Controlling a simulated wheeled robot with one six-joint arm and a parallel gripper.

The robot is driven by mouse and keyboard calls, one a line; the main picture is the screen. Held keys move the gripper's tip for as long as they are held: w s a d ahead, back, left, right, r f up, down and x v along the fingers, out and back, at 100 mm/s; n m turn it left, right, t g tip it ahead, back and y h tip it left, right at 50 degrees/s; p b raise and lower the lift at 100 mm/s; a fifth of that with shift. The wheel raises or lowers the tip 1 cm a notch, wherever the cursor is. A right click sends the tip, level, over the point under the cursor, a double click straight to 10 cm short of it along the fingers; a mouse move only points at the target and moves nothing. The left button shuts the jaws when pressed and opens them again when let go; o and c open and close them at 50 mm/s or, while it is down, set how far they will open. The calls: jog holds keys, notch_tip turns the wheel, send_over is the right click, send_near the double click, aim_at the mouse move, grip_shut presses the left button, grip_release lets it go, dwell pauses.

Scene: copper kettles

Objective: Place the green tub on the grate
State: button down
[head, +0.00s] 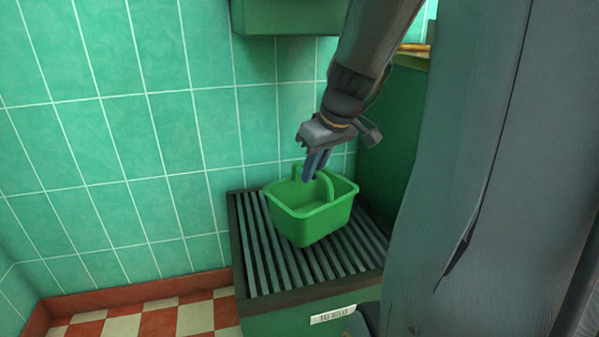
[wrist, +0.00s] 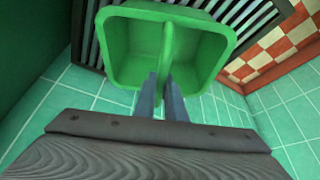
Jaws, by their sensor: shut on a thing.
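The green tub (head: 312,222) is over the slatted grate (head: 256,262), open side up and slightly tilted in the head view. Whether its base touches the slats or hangs just above them I cannot tell. My gripper (head: 312,170) reaches down from above and is shut on the tub's upright middle divider. In the wrist view the two fingers (wrist: 161,88) pinch the divider of the tub (wrist: 135,42) from both sides. Slats of the grate (wrist: 262,18) show beyond the tub. The tub hides the middle of the grate.
The grate tops a green cabinet with a label plate (head: 333,314). Green tiled wall (head: 150,140) stands behind, and a green box (head: 290,15) hangs above. A green panel (head: 392,145) closes the right side. Checkered floor (head: 160,318) lies at lower left.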

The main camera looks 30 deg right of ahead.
jog(key=shift+w+d+f+b, duration=0.15)
jog(key=shift+w+f+b, duration=0.45)
jog(key=shift+w, duration=0.2)
jog(key=shift+s+f, duration=0.1)
jog(key=shift+s, duration=0.1)
jog(key=shift+a, duration=0.2)
jog(key=shift+f+b, duration=0.15)
jog(key=shift+b, duration=0.15)
jog(key=c, duration=1.8)
grip_release()
jog(key=p+v, duration=0.2)
jog(key=v, duration=0.2)
jog(key=shift+s+d, duration=0.1)
jog(key=shift+s, duration=0.1)
jog(key=s+p, duration=0.1)
jog(key=s, duration=0.2)
jog(key=s+p, duration=0.1)
jog(key=s, duration=0.3)
jog(key=s+d+p, duration=0.1)
jog(key=s, duration=0.3)
jog(key=shift+d+f, duration=0.1)
jog(key=shift+f, duration=0.2)
